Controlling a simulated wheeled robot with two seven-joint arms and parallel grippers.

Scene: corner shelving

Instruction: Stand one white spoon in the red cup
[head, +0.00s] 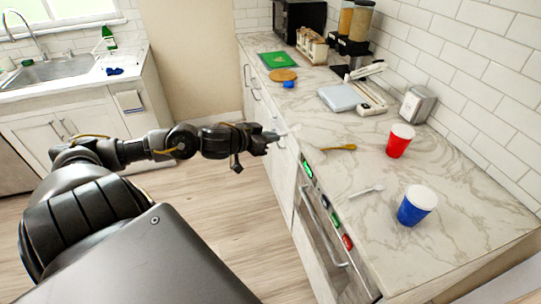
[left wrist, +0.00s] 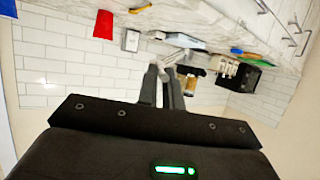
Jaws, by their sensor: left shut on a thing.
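The red cup (head: 398,146) stands upright on the marble counter; it also shows in the left wrist view (left wrist: 103,25). My left gripper (head: 276,136) is over the counter's front edge, left of the red cup and well apart from it. It is shut on a white spoon (head: 289,131), of which only a small pale part shows past the fingertips; the fingers (left wrist: 165,88) hide most of it in the left wrist view. A second white spoon (head: 367,191) lies on the counter near the blue cup. My right gripper is out of view.
A blue cup (head: 416,208) stands in front of the red cup. A yellow spoon (head: 338,148) lies between my left gripper and the red cup. A napkin dispenser (head: 416,105) and a grey scale-like device (head: 341,97) stand farther back.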

